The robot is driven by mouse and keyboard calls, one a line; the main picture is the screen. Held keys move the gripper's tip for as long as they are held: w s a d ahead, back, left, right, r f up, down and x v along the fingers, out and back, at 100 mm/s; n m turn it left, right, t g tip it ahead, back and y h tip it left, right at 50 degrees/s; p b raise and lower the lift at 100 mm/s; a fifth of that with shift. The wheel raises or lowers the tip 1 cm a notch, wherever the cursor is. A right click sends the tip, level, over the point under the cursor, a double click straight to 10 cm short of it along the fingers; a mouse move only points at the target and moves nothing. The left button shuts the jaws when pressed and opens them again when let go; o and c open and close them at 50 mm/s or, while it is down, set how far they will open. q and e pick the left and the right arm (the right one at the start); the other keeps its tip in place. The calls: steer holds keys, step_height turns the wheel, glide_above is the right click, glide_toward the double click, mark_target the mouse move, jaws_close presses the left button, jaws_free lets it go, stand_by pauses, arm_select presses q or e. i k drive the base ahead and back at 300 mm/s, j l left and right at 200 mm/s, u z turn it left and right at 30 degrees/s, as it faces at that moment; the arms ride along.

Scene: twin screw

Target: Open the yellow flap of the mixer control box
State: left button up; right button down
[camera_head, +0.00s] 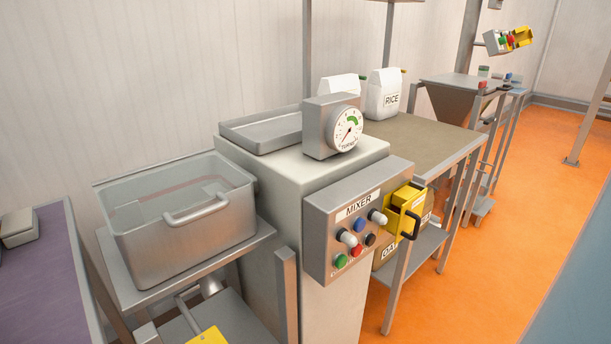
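The mixer control box (339,234) is a grey box with a "MIXER" label, fixed to the front of a pale machine column. Its face carries several knobs and buttons, among them a green button (341,261), a red button (356,250) and a blue one (359,224). I cannot tell from this angle how far the flap stands open. Neither of my grippers is in view.
A dial gauge (346,130) stands on the column above the box. A metal tub (183,232) is to the left. A table (432,150) with rice bags (384,95) is behind right. Orange floor (490,260) is clear at right. Another yellow-ended box (509,39) hangs far back.

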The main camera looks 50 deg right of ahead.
mark_target(411, 199)
steer(key=z, duration=2.35)
